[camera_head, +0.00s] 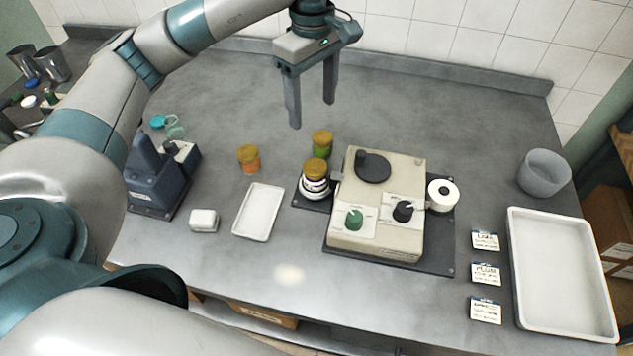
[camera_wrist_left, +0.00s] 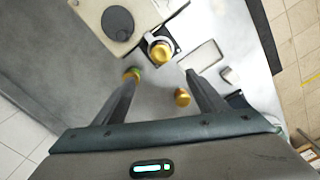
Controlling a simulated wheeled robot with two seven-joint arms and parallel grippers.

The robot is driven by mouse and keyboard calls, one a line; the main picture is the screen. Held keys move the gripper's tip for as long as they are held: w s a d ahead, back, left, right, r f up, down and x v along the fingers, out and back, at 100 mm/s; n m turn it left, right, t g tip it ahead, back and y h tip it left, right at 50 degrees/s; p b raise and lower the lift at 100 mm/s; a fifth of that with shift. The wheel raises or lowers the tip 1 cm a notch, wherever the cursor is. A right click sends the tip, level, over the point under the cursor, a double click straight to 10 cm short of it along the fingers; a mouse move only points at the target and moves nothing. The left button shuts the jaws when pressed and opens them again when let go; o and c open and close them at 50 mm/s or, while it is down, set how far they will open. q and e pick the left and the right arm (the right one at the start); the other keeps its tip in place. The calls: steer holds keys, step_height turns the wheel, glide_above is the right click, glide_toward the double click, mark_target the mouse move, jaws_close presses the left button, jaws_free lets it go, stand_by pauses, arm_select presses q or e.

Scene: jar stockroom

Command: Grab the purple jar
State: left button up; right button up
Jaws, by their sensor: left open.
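The jar that looks purple (camera_head: 317,181) has a gold lid and a pale band around it. It stands on a round white holder at the left side of the beige machine; its gold lid shows in the left wrist view (camera_wrist_left: 160,52). A green jar (camera_head: 321,148) with a gold lid stands just behind it, and an orange jar (camera_head: 250,164) stands to the left. My left gripper (camera_head: 312,114) is open and empty, pointing down above the counter, behind and above the jars. In the left wrist view its fingers (camera_wrist_left: 163,75) are spread apart, with the purple jar beyond them. My right gripper is not in view.
The beige machine (camera_head: 376,228) with knobs stands right of the jars. A small white tray (camera_head: 258,212), white box (camera_head: 204,220) and dark blue device (camera_head: 152,180) are left. Label cards (camera_head: 485,272), a large white tray (camera_head: 562,330) and grey bowl (camera_head: 544,174) are right.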

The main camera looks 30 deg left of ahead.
arm_select(q)
steer(key=shift+f+b, duration=0.45)
steer(key=shift+f, duration=0.25)
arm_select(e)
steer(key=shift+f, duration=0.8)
arm_select(q)
steer(key=shift+s, duration=0.1)
steer(key=shift+f, duration=0.15)
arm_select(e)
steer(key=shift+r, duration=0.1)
arm_select(q)
steer(key=p, duration=0.5)
glide_toward(313, 164)
step_height(313, 164, down, 5)
steer(key=shift+f, duration=0.4)
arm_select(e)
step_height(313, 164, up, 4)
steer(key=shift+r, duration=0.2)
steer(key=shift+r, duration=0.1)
